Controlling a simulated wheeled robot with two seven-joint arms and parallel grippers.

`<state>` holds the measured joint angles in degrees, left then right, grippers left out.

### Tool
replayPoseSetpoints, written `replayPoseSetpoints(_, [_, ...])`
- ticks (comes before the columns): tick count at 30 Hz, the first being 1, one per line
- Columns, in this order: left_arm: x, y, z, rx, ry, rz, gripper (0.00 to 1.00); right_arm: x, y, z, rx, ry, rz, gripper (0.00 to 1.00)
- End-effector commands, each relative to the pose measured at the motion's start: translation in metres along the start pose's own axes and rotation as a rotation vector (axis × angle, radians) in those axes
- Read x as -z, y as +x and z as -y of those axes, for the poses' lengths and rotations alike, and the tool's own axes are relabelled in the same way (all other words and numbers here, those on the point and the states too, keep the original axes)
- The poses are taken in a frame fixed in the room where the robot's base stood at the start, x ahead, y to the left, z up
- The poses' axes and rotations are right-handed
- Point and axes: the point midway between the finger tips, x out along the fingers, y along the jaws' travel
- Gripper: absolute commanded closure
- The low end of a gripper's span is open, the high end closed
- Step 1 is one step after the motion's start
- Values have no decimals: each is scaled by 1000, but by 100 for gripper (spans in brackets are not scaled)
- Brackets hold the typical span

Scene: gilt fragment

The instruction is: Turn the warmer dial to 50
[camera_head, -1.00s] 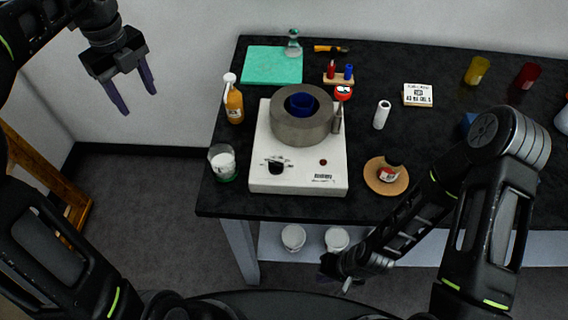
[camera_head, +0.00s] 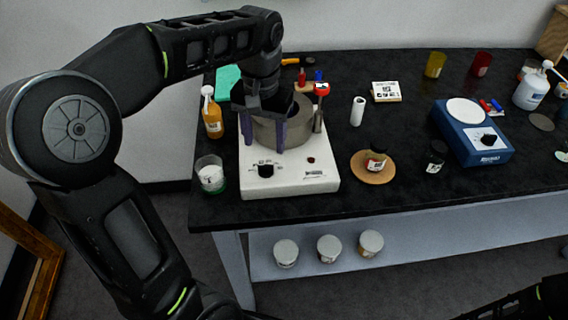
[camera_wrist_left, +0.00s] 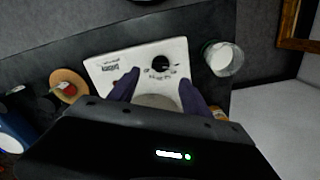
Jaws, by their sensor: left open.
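The warmer is a white box (camera_head: 285,185) near the left end of the black bench, with a grey round heating block (camera_head: 300,125) on top. Its black dial (camera_head: 265,171) is on the front left of the panel, with small marks around it that are too small to read. In the left wrist view the dial (camera_wrist_left: 160,63) shows beyond the fingers. My left gripper (camera_head: 265,145) is open over the warmer, fingers pointing down in front of the heating block and behind the dial, not touching the dial. The blue vessel seen in the block before is hidden by the gripper. My right gripper is out of view.
A glass of white material (camera_head: 210,178) and an orange bottle (camera_head: 212,118) stand left of the warmer. A blue device (camera_head: 472,140) stands farther right. The bench front edge is close before the warmer.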

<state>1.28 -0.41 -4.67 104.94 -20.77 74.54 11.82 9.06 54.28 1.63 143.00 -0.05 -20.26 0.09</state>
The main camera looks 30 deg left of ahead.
Motion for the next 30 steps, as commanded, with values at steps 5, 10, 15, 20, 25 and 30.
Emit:
replayPoseSetpoints(5, [1,0,0,-1,-162,-4,44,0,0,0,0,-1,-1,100])
replayPoseSetpoints(10, [1,0,0,-1,-177,-4,44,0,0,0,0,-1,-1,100])
replayPoseSetpoints(15, [1,0,0,-1,-175,-3,44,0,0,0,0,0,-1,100])
replayPoseSetpoints(20, [1,9,0,0,-174,-1,44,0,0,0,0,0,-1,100])
replayPoseSetpoints(25, [0,32,0,0,-174,0,44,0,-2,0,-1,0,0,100])
replayPoseSetpoints(30, [0,59,0,0,-174,0,44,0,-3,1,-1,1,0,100])
